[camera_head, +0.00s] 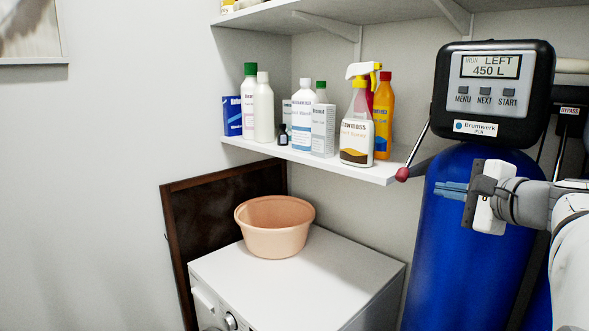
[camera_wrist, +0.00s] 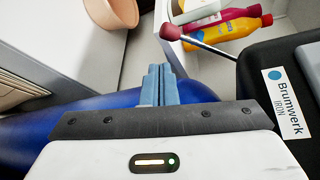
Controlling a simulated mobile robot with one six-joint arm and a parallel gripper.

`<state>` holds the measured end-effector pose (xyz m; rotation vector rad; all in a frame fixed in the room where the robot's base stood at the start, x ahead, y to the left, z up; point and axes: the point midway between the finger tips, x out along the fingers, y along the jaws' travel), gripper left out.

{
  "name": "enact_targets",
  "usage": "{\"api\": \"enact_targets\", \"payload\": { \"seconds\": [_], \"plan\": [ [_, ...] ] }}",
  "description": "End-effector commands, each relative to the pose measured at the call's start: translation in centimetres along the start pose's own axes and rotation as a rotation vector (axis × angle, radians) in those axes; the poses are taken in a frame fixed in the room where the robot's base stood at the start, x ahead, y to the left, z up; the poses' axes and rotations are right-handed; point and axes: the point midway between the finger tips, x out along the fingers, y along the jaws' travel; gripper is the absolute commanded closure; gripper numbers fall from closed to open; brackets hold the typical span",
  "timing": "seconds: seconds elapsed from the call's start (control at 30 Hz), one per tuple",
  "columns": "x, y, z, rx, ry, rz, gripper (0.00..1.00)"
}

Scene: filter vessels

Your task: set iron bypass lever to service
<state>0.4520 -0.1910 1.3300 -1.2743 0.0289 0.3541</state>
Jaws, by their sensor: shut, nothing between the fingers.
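The iron vessel is a blue tank (camera_head: 455,270) with a black control head (camera_head: 492,95) labelled Brumwerk IRON; its display reads LEFT 450 L. A lever with a dark red knob (camera_head: 402,174) sticks out to the left of the tank, below the head. In the wrist view the knob (camera_wrist: 172,32) and its thin rod (camera_wrist: 212,49) lie just beyond my fingertips, apart from them. My gripper (camera_head: 437,188) is shut and empty in front of the tank, its blue fingers pointing left. The fingers (camera_wrist: 158,68) also show in the wrist view. The lever's pivot and any position marks on it are hidden.
A white shelf (camera_head: 310,160) with several bottles and boxes ends close to the knob. Below stands a white appliance (camera_head: 330,285) with a peach basin (camera_head: 274,228) on top. A small BYPASS label (camera_head: 570,110) is at the right edge. Open air lies left of my gripper.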

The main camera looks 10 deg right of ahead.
Motion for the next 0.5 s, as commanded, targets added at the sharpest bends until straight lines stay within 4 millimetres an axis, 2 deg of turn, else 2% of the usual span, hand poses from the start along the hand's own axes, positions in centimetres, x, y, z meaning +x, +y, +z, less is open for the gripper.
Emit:
{"api": "enact_targets", "payload": {
  "seconds": [0.03, 0.13, 0.5],
  "plan": [
    [-0.48, -0.86, -0.55, 0.015, 0.009, -0.029, 1.00],
    [-0.86, -1.66, -0.91, 0.030, 0.013, -0.058, 1.00],
    [-0.56, -1.69, -0.89, 0.030, 0.012, -0.058, 1.00]
  ]
}}
